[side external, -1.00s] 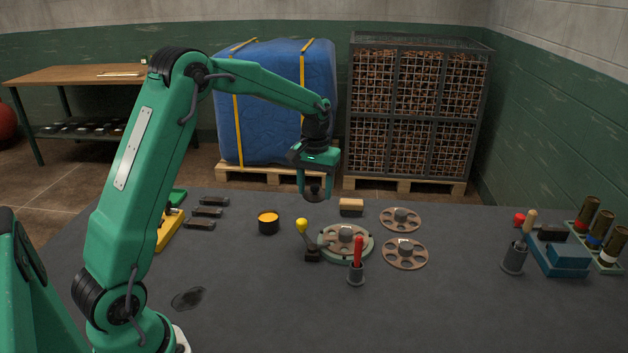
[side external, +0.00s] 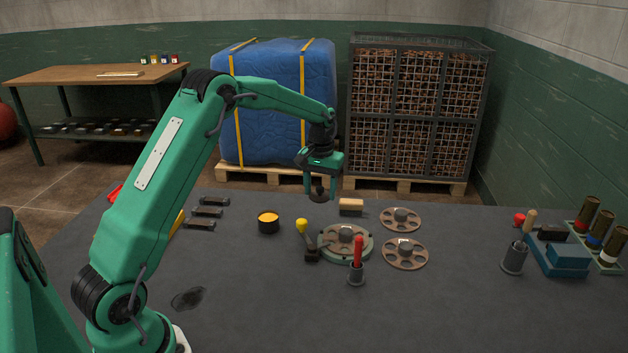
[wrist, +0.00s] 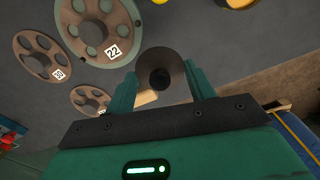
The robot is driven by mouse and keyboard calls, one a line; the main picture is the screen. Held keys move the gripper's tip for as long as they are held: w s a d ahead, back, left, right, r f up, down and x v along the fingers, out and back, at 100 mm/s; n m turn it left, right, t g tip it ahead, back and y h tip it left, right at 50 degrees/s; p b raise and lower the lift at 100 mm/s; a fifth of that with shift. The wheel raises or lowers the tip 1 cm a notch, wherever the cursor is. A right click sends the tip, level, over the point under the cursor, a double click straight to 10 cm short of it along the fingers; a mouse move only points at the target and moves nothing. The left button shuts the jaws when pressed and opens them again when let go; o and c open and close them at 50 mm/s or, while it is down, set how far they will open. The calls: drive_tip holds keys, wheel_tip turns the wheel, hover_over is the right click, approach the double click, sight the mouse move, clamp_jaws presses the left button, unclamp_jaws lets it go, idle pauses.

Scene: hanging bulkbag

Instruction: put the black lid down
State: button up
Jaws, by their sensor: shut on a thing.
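My gripper (side external: 319,188) is shut on the black lid (side external: 317,197), a dark round disc. It holds the lid in the air above the far edge of the table. In the wrist view the lid (wrist: 177,68) shows face-on between the two fingers, with a round dark knob at its middle. A black pot (side external: 268,228) with yellow contents stands open on the table, to the left of and nearer than the lid. Its yellow top shows partly at the top edge of the wrist view (wrist: 240,3).
The round fixture (side external: 367,246) with a yellow-knobbed lever (side external: 303,232) stands right of the pot. A red-handled tool (side external: 357,262) stands before it. Two spoked discs (side external: 405,254) and a wood-topped block (side external: 351,206) lie nearby. The grey table (side external: 270,300) is clear in front.

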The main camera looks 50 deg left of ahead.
sight(306, 211)
drive_tip(key=a+f, duration=0.1)
drive_tip(key=a, duration=0.1)
drive_tip(key=a+f, duration=0.2)
drive_tip(key=a, duration=0.1)
drive_tip(key=w+a+f, duration=0.1)
drive_tip(key=a, duration=0.2)
drive_tip(key=shift+f, duration=0.35)
drive_tip(key=shift+f, duration=0.1)
drive_tip(key=shift+f, duration=1.95)
drive_tip(key=shift+f, duration=0.1)
drive_tip(key=o, duration=1)
drive_tip(key=shift+c, duration=0.2)
